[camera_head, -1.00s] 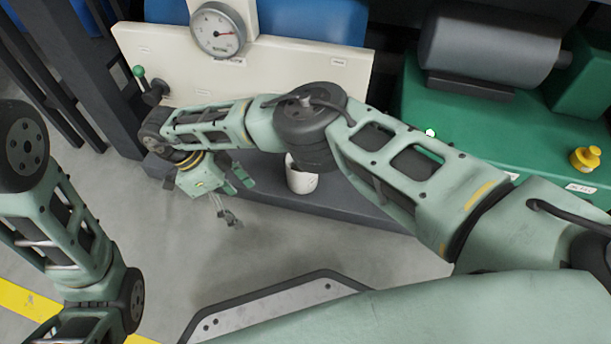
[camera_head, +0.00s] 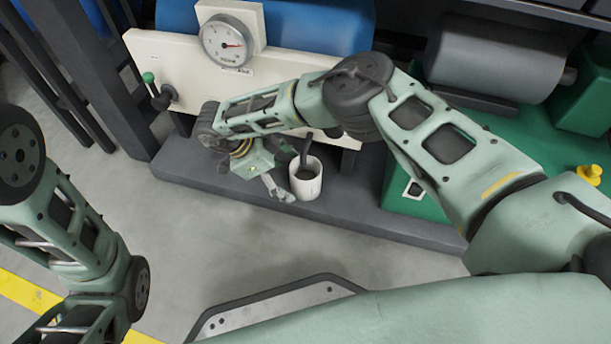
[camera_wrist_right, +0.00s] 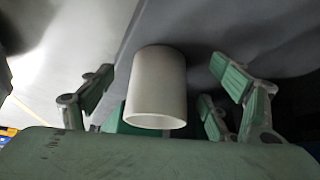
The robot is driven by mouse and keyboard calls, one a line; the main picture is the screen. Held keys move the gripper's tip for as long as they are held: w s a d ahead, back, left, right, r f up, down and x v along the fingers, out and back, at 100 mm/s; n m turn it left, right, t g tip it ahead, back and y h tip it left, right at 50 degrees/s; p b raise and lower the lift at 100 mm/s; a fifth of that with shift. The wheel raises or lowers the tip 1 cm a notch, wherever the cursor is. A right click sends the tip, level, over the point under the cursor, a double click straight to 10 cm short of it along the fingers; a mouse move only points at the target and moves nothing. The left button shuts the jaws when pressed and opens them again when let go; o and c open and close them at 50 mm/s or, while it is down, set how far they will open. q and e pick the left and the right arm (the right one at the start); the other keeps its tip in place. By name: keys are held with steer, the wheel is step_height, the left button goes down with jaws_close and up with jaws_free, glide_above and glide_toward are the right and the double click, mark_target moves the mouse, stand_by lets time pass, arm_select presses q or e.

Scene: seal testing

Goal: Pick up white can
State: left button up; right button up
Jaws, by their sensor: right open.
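The white can (camera_head: 306,186) stands upright with its open top up on the dark ledge (camera_head: 362,205) in the head view. My right gripper (camera_head: 292,172) is open at the can's left side, with one finger near its front and another at its far rim. In the right wrist view the can (camera_wrist_right: 157,85) appears between the spread green finger pads of the right gripper (camera_wrist_right: 165,92). Gaps show on both sides of it, so it is not gripped. Only links of my left arm show; its gripper is out of view.
A cream panel (camera_head: 165,60) with a round gauge (camera_head: 228,40) and a green-knobbed lever (camera_head: 155,88) stands behind the gripper. A green machine base (camera_head: 510,130) with a yellow knob (camera_head: 590,174) is at the right. Open grey floor lies in front of the ledge.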

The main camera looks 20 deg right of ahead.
mark_target(306, 176)
steer(key=d+p, duration=0.3)
steer(key=d, duration=0.1)
steer(key=shift+s+r, duration=0.3)
steer(key=shift+s, duration=0.1)
steer(key=shift+s+d+f+b, duration=0.1)
steer(key=shift+d+f+b, duration=0.25)
steer(key=shift+f, duration=0.5)
steer(key=c, duration=1.3)
steer(key=shift+r, duration=0.25)
